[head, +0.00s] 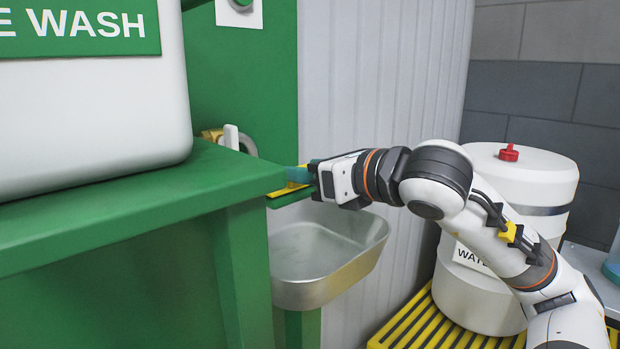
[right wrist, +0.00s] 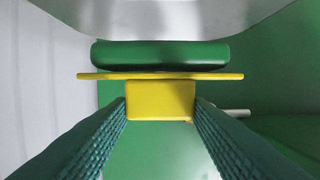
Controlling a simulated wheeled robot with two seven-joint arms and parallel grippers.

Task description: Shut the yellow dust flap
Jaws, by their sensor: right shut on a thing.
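The yellow dust flap (head: 287,190) shows in the head view as a thin strip just past the corner of the green stand, above the metal basin. In the right wrist view the flap (right wrist: 222,76) is a thin yellow plate seen edge-on, with a yellow block-shaped tab (right wrist: 160,100) on it. My right gripper (head: 302,177) comes in from the right, and its teal fingers are shut on the tab, one on each side. A dark green bar (right wrist: 160,53) lies along the plate. The stand's corner hides part of the flap in the head view. My left gripper is not in view.
The green stand (head: 120,205) with a white eye-wash tank (head: 90,115) fills the left. The metal basin (head: 330,262) is below my right gripper. A white drum (head: 520,180) with a red cap stands on a yellow grating (head: 440,325) at the right, close to my right arm.

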